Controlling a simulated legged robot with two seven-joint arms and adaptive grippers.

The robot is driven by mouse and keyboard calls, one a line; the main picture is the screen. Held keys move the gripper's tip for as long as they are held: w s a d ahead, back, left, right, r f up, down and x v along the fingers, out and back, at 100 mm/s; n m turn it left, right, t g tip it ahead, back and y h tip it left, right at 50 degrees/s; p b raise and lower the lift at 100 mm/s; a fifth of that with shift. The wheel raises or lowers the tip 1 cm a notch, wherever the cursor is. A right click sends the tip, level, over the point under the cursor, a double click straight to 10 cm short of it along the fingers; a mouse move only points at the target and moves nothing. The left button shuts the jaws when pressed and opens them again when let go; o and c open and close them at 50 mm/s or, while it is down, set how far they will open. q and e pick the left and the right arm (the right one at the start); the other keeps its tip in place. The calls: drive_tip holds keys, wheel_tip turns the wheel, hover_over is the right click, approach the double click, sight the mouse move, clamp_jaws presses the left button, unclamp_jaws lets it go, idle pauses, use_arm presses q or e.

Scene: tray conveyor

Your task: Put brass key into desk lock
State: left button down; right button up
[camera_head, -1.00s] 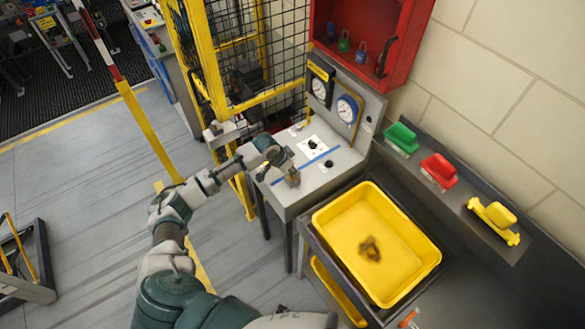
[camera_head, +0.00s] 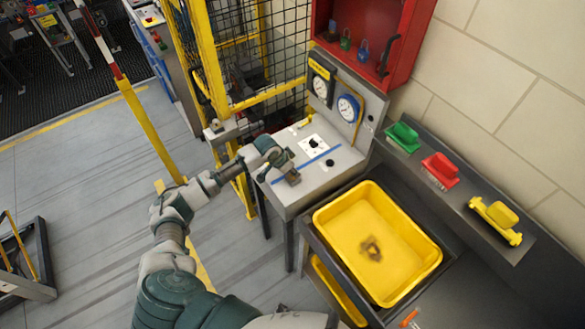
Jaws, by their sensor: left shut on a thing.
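My left gripper (camera_head: 290,175) is low over the front part of the grey desk panel (camera_head: 329,182), near the blue stripe. It is shut on a small brownish thing, which I take to be the brass key; the fingers hide most of it and its shape is not clear. A white plate with a black round fitting (camera_head: 314,143), which looks like the desk lock, is on the panel behind and right of the gripper, apart from it. A second small black fitting (camera_head: 329,162) lies to its right. My right gripper is not in view.
A yellow tray (camera_head: 335,213) with a brown patch on its floor stands right of the panel. Gauges (camera_head: 347,108) and a red cabinet (camera_head: 400,25) with padlocks rise behind. Green, red and yellow pieces (camera_head: 403,137) line the right ledge. A yellow-framed mesh fence (camera_head: 262,98) stands left.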

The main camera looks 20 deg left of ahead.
use_arm(q)
drive_tip(key=shift+f, duration=0.55)
drive_tip(key=c, duration=0.7)
unclamp_jaws()
drive_tip(key=v, duration=1.2)
drive_tip(key=shift+w, duration=0.1)
